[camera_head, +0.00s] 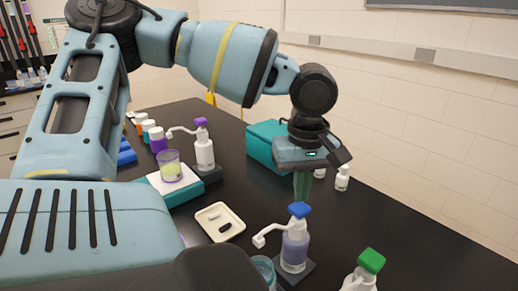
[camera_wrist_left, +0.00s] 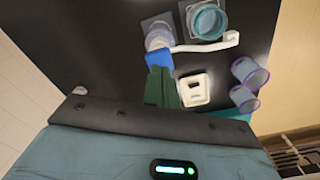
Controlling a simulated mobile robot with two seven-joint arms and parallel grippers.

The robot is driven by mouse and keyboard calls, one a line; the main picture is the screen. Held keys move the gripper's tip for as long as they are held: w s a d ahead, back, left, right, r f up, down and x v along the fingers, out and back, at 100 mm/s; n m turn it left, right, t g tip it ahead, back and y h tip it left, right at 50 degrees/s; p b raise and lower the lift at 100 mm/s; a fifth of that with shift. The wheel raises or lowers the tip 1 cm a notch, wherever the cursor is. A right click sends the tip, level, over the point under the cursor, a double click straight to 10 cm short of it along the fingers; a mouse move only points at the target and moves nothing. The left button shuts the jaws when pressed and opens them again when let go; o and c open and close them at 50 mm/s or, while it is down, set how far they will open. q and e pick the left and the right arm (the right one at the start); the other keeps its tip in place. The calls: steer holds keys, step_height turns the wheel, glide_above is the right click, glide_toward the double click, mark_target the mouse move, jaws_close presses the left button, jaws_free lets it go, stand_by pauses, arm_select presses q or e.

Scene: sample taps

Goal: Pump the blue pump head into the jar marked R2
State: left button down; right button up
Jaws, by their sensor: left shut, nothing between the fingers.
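The blue pump head (camera_head: 299,209) tops a bottle of bluish liquid (camera_head: 294,250) on a dark square base. Its white spout points left, over a teal-rimmed jar (camera_head: 264,268) that is partly hidden by my arm. No marking on this jar is readable. In the left wrist view the blue pump head (camera_wrist_left: 158,58) and the jar (camera_wrist_left: 208,22) also show. My left gripper (camera_head: 302,197) points down with its green fingers shut and empty, tips right at the top of the pump head. I cannot tell whether they touch it. My right gripper is not in view.
A purple-headed pump bottle (camera_head: 204,150) stands behind, near a clear cup (camera_head: 171,166) on a teal-and-white block. A white tray (camera_head: 219,221) holds small items. A green-capped bottle (camera_head: 369,266) stands front right. A teal box (camera_head: 264,143) is behind my gripper.

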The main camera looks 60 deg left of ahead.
mark_target(299, 207)
arm_select(q)
steer(key=shift+f, duration=0.2)
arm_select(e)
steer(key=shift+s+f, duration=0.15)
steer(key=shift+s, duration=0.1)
